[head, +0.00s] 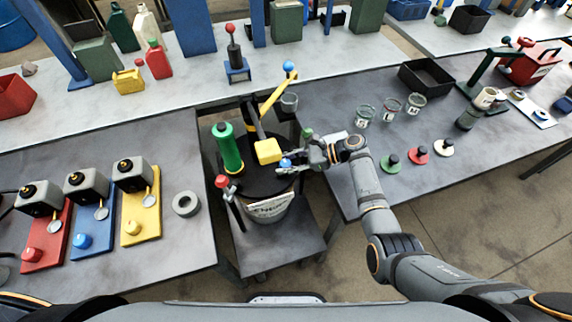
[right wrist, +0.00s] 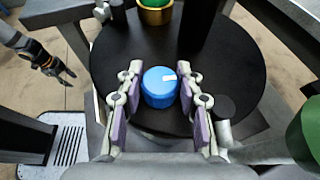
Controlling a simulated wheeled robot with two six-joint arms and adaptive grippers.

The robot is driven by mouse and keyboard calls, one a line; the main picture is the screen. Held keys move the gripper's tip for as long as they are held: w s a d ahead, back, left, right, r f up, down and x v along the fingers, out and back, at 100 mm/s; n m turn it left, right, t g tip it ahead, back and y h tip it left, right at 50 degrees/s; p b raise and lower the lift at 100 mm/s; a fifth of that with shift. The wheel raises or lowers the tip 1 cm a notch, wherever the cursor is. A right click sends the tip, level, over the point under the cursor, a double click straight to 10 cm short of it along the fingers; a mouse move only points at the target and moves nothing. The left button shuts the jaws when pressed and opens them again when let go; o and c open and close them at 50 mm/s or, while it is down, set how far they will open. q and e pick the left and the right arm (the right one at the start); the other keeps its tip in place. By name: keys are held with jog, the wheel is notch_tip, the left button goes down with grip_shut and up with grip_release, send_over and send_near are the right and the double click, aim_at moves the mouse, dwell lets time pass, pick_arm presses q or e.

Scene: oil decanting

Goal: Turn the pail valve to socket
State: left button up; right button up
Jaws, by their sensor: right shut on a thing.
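The pail (head: 268,208) is a drum with a dark round lid, standing on a small grey stand. A blue valve knob (right wrist: 160,88) with a white mark sits on the lid, seen from above in the right wrist view. My right gripper (head: 288,165) reaches over the lid from the right and is shut on this blue knob, with purple pads (right wrist: 152,97) on either side of it. The knob is partly hidden in the head view. My left gripper (right wrist: 62,76) shows small at the left of the right wrist view, away from the pail, its fingers apart.
A green cylinder (head: 229,150), a yellow block (head: 268,150) on an angled bar and a red-topped lever (head: 223,182) crowd the lid. Small glass cups (head: 389,105) stand on the right table. A grey ring (head: 186,203) lies on the left table.

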dwell(0.4)
jog(key=o, duration=1.2)
jog(key=shift+r, duration=0.1)
